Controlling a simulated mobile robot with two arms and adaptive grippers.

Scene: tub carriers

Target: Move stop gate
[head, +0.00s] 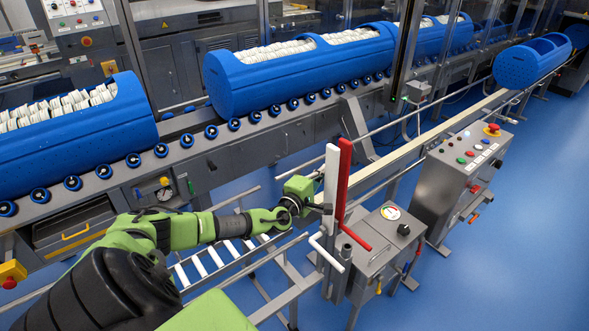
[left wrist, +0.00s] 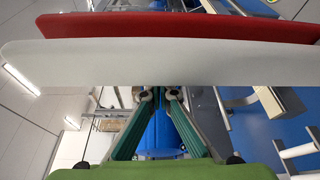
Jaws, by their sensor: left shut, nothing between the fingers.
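The stop gate shows as two upright paddles, a white one (head: 331,195) and a red one (head: 344,180), standing close together beside the rail. Bent white and red rods show at their lower ends. My left gripper (head: 316,192) is at the left side of the white paddle, at about mid-height. In the left wrist view its fingers (left wrist: 158,94) are closed together and empty. The white paddle (left wrist: 150,62) lies across that view just beyond the fingertips, with the red paddle (left wrist: 180,28) behind it. I cannot tell whether the fingertips touch the white paddle. My right gripper is not in view.
Blue tubs (head: 290,80) filled with white packs stand on the roller conveyor (head: 190,140). An empty blue tub (head: 525,68) is at the far end of the narrow rail (head: 410,150). A grey box with a dial (head: 388,235) and a control console (head: 455,185) stand to the right.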

